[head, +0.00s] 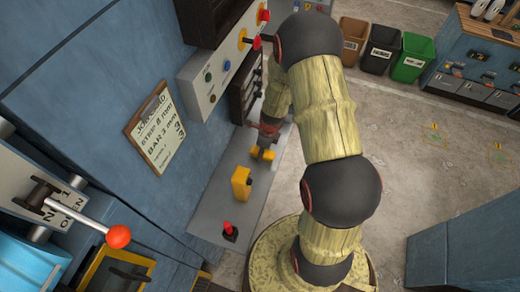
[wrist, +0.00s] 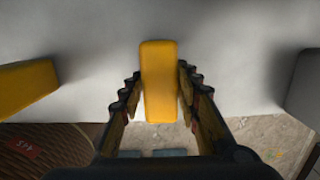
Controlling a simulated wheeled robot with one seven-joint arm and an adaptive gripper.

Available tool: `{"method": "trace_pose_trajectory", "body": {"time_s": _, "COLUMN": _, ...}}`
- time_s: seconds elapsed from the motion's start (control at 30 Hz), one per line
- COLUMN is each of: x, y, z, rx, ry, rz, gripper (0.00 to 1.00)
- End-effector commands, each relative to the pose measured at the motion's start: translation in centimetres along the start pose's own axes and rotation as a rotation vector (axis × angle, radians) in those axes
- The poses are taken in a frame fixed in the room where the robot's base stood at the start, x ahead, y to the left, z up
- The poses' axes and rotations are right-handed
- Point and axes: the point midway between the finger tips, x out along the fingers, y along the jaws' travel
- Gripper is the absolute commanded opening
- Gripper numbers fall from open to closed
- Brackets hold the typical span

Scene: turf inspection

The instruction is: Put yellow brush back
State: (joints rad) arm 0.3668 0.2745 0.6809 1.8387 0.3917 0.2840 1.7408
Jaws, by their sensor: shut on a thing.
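A yellow block-shaped piece, which I take for the yellow brush (wrist: 159,82), is between the fingers of my gripper (wrist: 160,75) in the wrist view. The gripper is shut on it, with one dark finger along each side. In the head view my gripper (head: 265,138) is low over the grey ledge at the machine, and yellow parts of the brush (head: 268,154) show at its fingers. I cannot tell whether the brush touches the ledge. Any bristles are hidden.
A second yellow block (head: 241,184) stands on the grey ledge (head: 208,205) near the gripper; it also shows at the left of the wrist view (wrist: 25,86). A red-topped part (head: 229,230) is at the ledge's near end. A control panel (head: 215,70) rises behind. Bins stand far off.

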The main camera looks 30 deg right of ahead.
Motion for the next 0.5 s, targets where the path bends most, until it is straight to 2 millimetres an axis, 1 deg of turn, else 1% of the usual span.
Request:
{"method": "trace_pose_trajectory", "body": {"time_s": 0.23, "x": 0.15, "y": -0.03, "z": -0.01, "rx": 0.000, "ry": 0.000, "rz": -0.001, "gripper": 0.12}}
{"method": "trace_pose_trajectory", "body": {"time_s": 0.27, "x": 0.14, "y": -0.03, "z": -0.01, "rx": 0.000, "ry": 0.000, "rz": -0.001, "gripper": 0.34}}
{"method": "trace_pose_trajectory", "body": {"time_s": 0.5, "x": 0.08, "y": -0.03, "z": -0.01, "rx": 0.000, "ry": 0.000, "rz": -0.001, "gripper": 0.47}}
